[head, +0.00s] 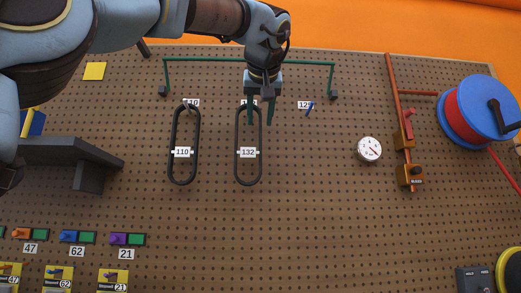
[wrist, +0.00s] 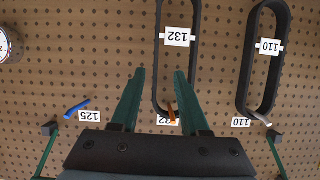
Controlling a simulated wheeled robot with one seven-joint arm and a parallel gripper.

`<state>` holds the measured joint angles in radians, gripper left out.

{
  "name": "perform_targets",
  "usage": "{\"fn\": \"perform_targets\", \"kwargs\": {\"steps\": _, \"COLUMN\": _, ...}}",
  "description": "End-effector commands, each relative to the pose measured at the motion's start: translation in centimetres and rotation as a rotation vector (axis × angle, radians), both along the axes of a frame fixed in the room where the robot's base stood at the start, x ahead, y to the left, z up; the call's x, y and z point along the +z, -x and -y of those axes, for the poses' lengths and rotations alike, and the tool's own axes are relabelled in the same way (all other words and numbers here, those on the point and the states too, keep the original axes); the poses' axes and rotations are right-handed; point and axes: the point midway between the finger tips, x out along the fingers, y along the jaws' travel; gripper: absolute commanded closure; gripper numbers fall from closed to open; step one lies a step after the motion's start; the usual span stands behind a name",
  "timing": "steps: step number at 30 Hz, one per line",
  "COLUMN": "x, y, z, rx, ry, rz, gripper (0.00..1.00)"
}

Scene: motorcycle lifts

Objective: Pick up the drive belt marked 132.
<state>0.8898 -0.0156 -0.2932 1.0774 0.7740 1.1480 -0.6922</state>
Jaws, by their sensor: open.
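The drive belt marked 132 (head: 248,152) is a black loop with a white tag, hanging on the pegboard. In the wrist view the same belt (wrist: 178,37) hangs from an orange peg (wrist: 171,112). My gripper (head: 256,118) is open at the top of this belt. In the wrist view its green fingers (wrist: 159,72) stand on either side of the belt's peg end. I cannot tell whether they touch the belt. The peg label 132 is partly hidden by my gripper.
The belt marked 110 (head: 182,152) hangs close on the left. A blue peg (head: 310,108) by label 125 is empty. A green bar (head: 210,61) spans above the pegs. A gauge (head: 369,149), an orange pipe (head: 399,110) and a red-blue reel (head: 480,110) are at the right. The board below the belts is clear.

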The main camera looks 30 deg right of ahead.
Motion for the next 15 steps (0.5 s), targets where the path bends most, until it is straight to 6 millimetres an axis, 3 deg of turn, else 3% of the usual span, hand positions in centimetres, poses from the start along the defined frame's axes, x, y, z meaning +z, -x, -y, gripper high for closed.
{"fn": "perform_targets", "kwargs": {"steps": 4, "x": 1.5, "y": 0.5, "z": 0.1, "rx": 0.001, "ry": 0.036, "rz": 0.012, "gripper": 0.55}}
{"fn": "perform_targets", "kwargs": {"steps": 15, "x": -0.1, "y": -3.7, "z": 2.0, "rx": 0.002, "ry": 0.034, "rz": 0.012, "gripper": 0.55}}
